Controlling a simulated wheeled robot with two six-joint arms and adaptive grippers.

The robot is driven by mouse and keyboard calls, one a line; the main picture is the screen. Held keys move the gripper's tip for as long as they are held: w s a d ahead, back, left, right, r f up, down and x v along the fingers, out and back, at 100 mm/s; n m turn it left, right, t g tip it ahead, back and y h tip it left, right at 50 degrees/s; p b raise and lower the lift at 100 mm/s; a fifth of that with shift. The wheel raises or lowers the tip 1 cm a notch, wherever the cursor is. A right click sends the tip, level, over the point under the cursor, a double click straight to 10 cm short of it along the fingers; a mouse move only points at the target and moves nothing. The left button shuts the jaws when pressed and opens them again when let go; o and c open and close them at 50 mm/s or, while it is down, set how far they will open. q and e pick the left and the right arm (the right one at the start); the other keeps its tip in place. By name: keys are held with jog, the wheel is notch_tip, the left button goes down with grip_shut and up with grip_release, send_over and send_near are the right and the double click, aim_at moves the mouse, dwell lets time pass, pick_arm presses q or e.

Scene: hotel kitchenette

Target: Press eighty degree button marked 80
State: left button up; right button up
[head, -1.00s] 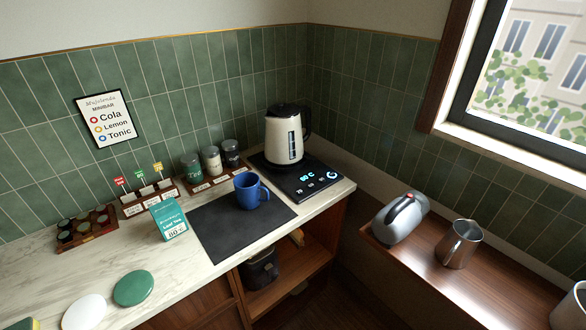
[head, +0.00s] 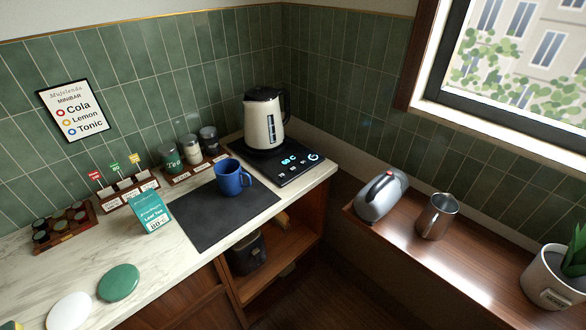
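A cream kettle with a black lid and handle (head: 264,118) stands upright on a black base with a touch panel (head: 306,172) at the counter's back right corner. The panel shows a lit blue readout (head: 289,160), a row of small white button marks (head: 292,172) in front of it, and a round lit mark (head: 314,157) at its right. The marks are too small to read, so I cannot tell which one is 80. Neither of my grippers is in view.
A blue mug (head: 231,178) stands on a dark mat (head: 212,215) left of the panel. A teal tea box (head: 151,212), jars (head: 192,150) and sign racks stand further left. A wooden ledge at right holds a silver-grey appliance (head: 380,198), a metal pitcher (head: 436,217) and a potted plant (head: 556,280).

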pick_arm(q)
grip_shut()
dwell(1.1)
